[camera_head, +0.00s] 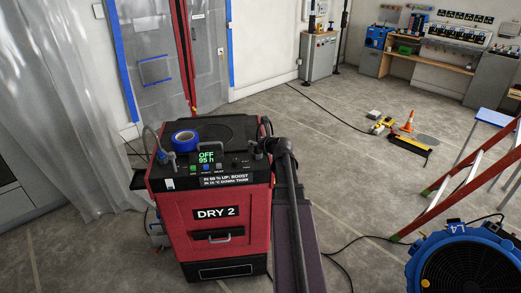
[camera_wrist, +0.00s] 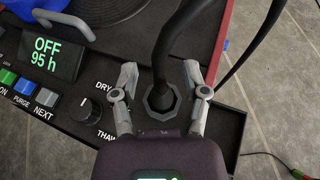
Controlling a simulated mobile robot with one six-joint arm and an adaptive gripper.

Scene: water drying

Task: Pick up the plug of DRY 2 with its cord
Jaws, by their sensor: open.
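DRY 2 (camera_head: 190,240) is a red machine with a dark top panel, its display reading OFF 95 h; this display (camera_wrist: 48,50) also shows in the wrist view. In the wrist view a thick black cord (camera_wrist: 175,45) rises from a grey hexagonal collar (camera_wrist: 160,101) at the panel's edge. I cannot tell whether this collar is part of the plug. My gripper (camera_wrist: 160,76) is open, with one finger on each side of the cord and collar. No grip on them shows. A second, thinner black cord (camera_wrist: 250,45) runs to the right of the fingers.
A knob (camera_wrist: 86,108) and coloured buttons (camera_wrist: 22,87) lie left of my gripper. A blue tape roll (camera_head: 185,138) sits on DRY 2. At the right are a blue fan (camera_head: 470,265) and a red ladder (camera_head: 470,180). A cord crosses the floor; open floor lies behind.

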